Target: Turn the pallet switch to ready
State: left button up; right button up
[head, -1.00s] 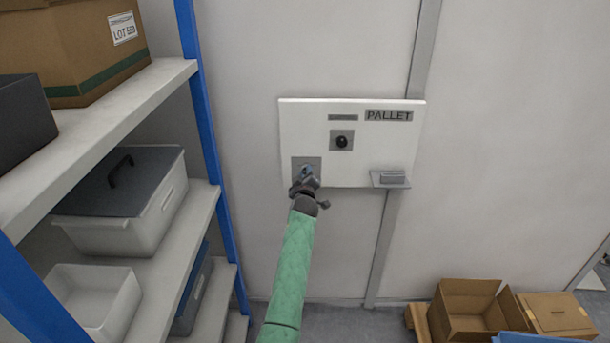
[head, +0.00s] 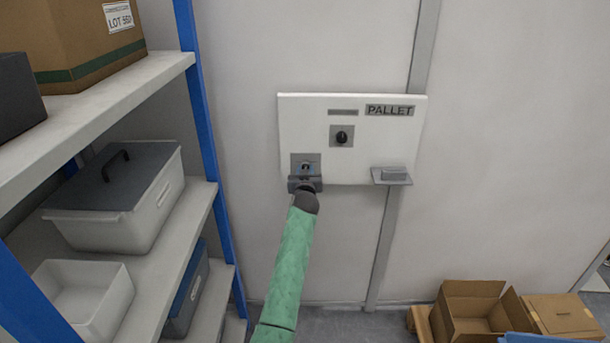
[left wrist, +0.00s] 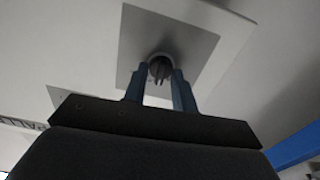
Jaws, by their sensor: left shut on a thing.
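The white panel (head: 362,162) marked PALLET (head: 389,111) is on the wall. My left gripper (head: 306,171) is at the panel's lower-left grey plate (head: 300,158), with its body level across the plate's lower edge. In the left wrist view its two blue fingers (left wrist: 160,82) are shut on a small dark switch knob (left wrist: 159,66) at the middle of the grey plate (left wrist: 190,42). The fingers hide part of the knob, and I cannot read its setting. My right gripper is not in view.
A second, black knob (head: 341,137) sits higher on the panel, and a small grey ledge (head: 391,176) sticks out at its lower right. A blue-framed shelf (head: 197,100) with bins stands at left. Cardboard boxes (head: 560,314) lie at the lower right.

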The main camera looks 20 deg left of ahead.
pick_arm(q)
jog(key=shift+w+d+m+b, duration=0.1)
jog(key=shift+m+b, duration=0.2)
jog(key=shift+m, duration=2.05)
jog(key=shift+d+m+b, duration=0.1)
jog(key=shift+m+b, duration=0.15)
jog(key=shift+m, duration=2.1)
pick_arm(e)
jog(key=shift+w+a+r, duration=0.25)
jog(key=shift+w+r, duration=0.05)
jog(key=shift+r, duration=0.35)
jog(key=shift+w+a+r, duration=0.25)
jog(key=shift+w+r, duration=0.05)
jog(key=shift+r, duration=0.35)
pick_arm(q)
jog(key=o, duration=1)
jog(key=shift+f, duration=0.1)
